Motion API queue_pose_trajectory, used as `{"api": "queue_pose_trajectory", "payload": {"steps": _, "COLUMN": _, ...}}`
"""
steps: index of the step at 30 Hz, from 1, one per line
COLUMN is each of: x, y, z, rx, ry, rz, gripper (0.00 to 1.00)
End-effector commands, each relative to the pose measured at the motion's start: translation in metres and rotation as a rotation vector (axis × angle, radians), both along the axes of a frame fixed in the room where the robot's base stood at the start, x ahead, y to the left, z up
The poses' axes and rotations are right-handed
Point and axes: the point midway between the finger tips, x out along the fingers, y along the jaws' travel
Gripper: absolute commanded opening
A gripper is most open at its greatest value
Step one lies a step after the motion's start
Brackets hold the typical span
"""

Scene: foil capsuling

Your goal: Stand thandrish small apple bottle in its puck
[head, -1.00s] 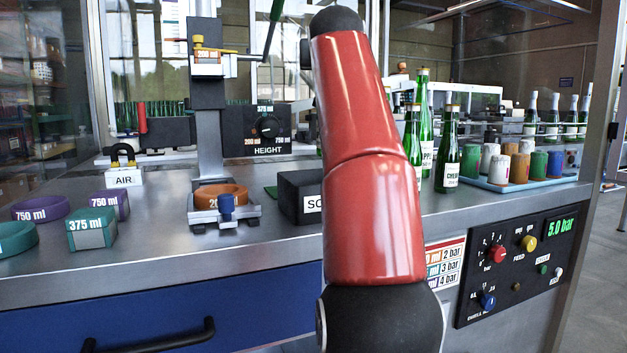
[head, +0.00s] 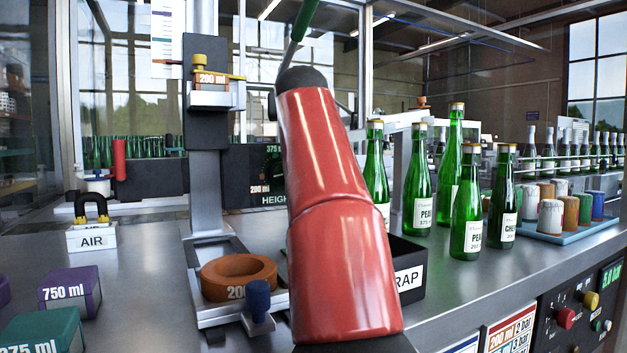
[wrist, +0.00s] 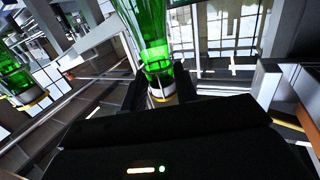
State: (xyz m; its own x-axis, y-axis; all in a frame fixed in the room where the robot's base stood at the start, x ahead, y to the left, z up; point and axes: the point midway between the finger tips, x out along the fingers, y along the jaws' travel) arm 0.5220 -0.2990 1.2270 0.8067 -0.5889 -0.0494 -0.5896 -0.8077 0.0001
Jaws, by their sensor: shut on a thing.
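In the wrist view, my gripper (wrist: 160,88) is shut on a green glass bottle (wrist: 154,35). A pale band and a gold rim show between the fingers; the bottle's label cannot be read. In the head view, my gripper and the held bottle are hidden behind my red arm or out of frame. An orange 200 ml puck (head: 238,272), ring-shaped and with nothing standing in it, sits on the metal base of the press, left of my arm. A blue knob (head: 258,300) stands at its front.
Several green bottles (head: 467,205) stand right of my arm, with pear and cherry labels readable. A black scrap box (head: 409,278) is beside my arm. A blue tray (head: 572,236) holds coloured foil capsules.

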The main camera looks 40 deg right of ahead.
Motion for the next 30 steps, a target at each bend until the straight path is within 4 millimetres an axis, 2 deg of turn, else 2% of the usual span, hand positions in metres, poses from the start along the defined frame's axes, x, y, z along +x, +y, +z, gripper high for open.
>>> {"api": "queue_pose_trajectory", "payload": {"steps": 6, "x": -0.001, "y": 0.001, "z": -0.026, "rx": -0.001, "ry": -0.001, "rz": 0.000, "gripper": 0.00}}
{"api": "queue_pose_trajectory", "payload": {"steps": 13, "x": -0.001, "y": 0.001, "z": -0.045, "rx": -0.002, "ry": -0.002, "rz": 0.000, "gripper": 0.00}}
{"api": "queue_pose_trajectory", "payload": {"steps": 21, "x": -0.001, "y": 0.001, "z": -0.081, "rx": -0.001, "ry": -0.002, "rz": 0.000, "gripper": 0.00}}
{"api": "queue_pose_trajectory", "payload": {"steps": 30, "x": -0.001, "y": 0.001, "z": -0.082, "rx": -0.002, "ry": -0.003, "rz": 0.000, "gripper": 0.00}}
